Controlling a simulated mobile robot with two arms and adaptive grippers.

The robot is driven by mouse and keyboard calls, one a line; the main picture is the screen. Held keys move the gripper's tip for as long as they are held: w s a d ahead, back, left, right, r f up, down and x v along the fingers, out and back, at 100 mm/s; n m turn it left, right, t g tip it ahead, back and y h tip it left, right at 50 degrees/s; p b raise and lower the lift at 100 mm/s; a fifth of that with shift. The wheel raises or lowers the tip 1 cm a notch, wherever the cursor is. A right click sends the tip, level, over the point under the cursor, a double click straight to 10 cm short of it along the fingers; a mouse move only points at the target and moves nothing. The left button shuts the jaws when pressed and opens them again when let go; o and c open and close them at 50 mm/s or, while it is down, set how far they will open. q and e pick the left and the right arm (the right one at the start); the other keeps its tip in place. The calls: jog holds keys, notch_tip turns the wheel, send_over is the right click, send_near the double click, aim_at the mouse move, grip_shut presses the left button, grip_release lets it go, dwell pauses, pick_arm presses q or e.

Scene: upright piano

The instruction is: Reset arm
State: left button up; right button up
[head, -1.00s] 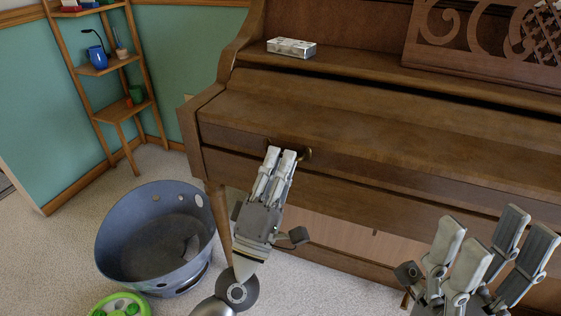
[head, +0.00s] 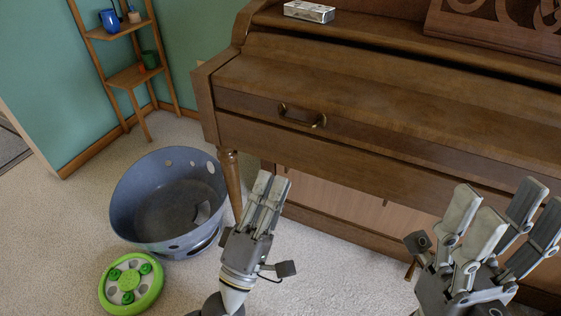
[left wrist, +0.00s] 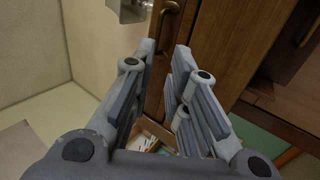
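My left gripper (head: 272,187) is in the lower middle of the head view, in front of the piano's lower part and below the brass handle (head: 301,117) on the piano (head: 400,115). It does not touch the handle. In the left wrist view the left gripper's fingers (left wrist: 164,58) stand apart with nothing between them. My right gripper (head: 500,203) is at the lower right of the head view, fingers spread and empty, in front of the piano. The piano's wooden front looks shut.
A blue-grey basket (head: 165,205) stands on the carpet left of my left gripper. A green and white round toy (head: 131,283) lies in front of it. A wooden shelf (head: 135,75) stands by the teal wall. A silver box (head: 309,11) sits on the piano.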

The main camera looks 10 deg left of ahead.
pick_arm(q)
jog(key=shift+s+a+f, duration=0.1)
jog(key=shift+s+f, duration=0.2)
jog(key=shift+s, duration=0.15)
